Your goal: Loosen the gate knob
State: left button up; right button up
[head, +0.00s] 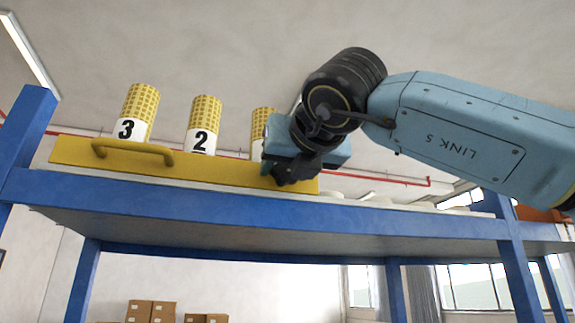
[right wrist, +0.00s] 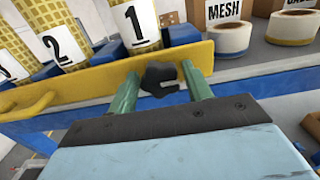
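The yellow gate (head: 215,174) runs along the front of the blue rack's shelf, with a yellow handle (head: 133,150) on its left part. In the right wrist view the black lobed gate knob (right wrist: 160,77) sits on the front of the gate (right wrist: 82,82), below the roll marked 1. My right gripper (right wrist: 160,80) has its two green fingers apart, one on each side of the knob. I see no firm contact with it. In the head view my right gripper (head: 272,160) is at the gate's right end. My left gripper is not in view.
Yellow mesh rolls marked 3 (head: 134,112), 2 (head: 202,125) and 1 (right wrist: 135,22) stand behind the gate. A box labelled MESH (right wrist: 224,10) and white-cored rolls (right wrist: 233,40) are to its right. The blue shelf beam (head: 240,207) runs below the gate.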

jog(key=c, duration=0.7)
jog(key=shift+n, duration=0.3)
jog(key=n, duration=0.2)
jog(key=shift+n, duration=0.3)
jog(key=n, duration=0.3)
jog(key=shift+a+n, duration=0.1)
jog(key=shift+n, duration=0.3)
jog(key=n, duration=0.5)
jog(key=shift+p, duration=0.4)
jog(key=n+p, duration=0.1)
jog(key=n, duration=0.4)
jog(key=shift+a+f+n, duration=0.1)
jog(key=shift+f+n, duration=0.05)
jog(key=shift+n, duration=0.25)
jog(key=o, duration=1)
jog(key=shift+s, duration=0.1)
